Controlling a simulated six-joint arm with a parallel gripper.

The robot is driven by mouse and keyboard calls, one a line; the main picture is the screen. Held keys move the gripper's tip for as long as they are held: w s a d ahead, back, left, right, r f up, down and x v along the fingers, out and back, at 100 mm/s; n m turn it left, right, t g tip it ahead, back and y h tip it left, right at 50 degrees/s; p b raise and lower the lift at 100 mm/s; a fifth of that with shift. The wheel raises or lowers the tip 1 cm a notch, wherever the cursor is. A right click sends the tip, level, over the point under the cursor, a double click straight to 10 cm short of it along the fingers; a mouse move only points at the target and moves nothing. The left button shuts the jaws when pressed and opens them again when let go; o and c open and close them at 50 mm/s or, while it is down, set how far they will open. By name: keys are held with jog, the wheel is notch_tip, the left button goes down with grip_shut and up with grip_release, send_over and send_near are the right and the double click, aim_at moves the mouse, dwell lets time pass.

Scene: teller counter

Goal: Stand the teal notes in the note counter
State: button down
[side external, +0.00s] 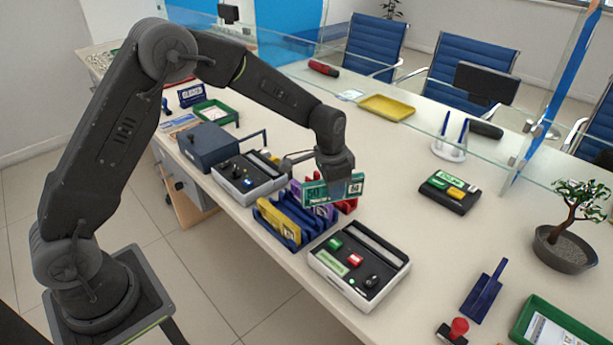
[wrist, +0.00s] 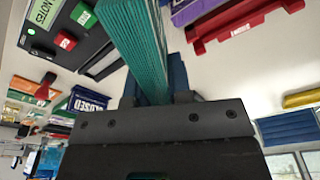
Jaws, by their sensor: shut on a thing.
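The teal notes (side external: 333,189) are a banded bundle marked 50, held on edge by my gripper (side external: 334,168), which is shut on it above the blue rack (side external: 294,232). In the wrist view the teal notes (wrist: 138,45) rise from between the fingers (wrist: 158,97). A white machine with a black top (side external: 360,262) stands at the front right of the rack. It has a long slot, coloured buttons and a green label; in the wrist view a label on it (wrist: 42,12) reads NOTES. A similar machine (side external: 248,178) stands behind left of the rack. I cannot tell which is the note counter.
The blue rack holds yellow notes (side external: 279,218) and purple notes. A red holder (side external: 347,205) shows just behind it. A dark blue box (side external: 208,145) stands at the left. A black tray (side external: 449,192) lies to the right, with clear counter between. A glass screen runs along the back.

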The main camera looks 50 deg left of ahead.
jog(key=shift+w+d+f+m+g+h, duration=0.2)
jog(key=shift+d+f+m, duration=0.55)
jog(key=shift+d+m, duration=1.35)
jog(key=shift+w+d+f+m+g+h, duration=0.15)
jog(key=shift+d+f+m, duration=0.6)
jog(key=shift+d+m, duration=1.4)
jog(key=shift+w+d+f+m+g+h, duration=0.2)
jog(key=shift+d+f+m, duration=0.55)
jog(key=shift+d+m, duration=1.35)
jog(key=shift+f, duration=0.15)
jog(key=shift+f, duration=0.95)
jog(key=c, duration=1)
grip_release()
jog(key=shift+o, duration=0.2)
notch_tip(320, 180, up, 7)
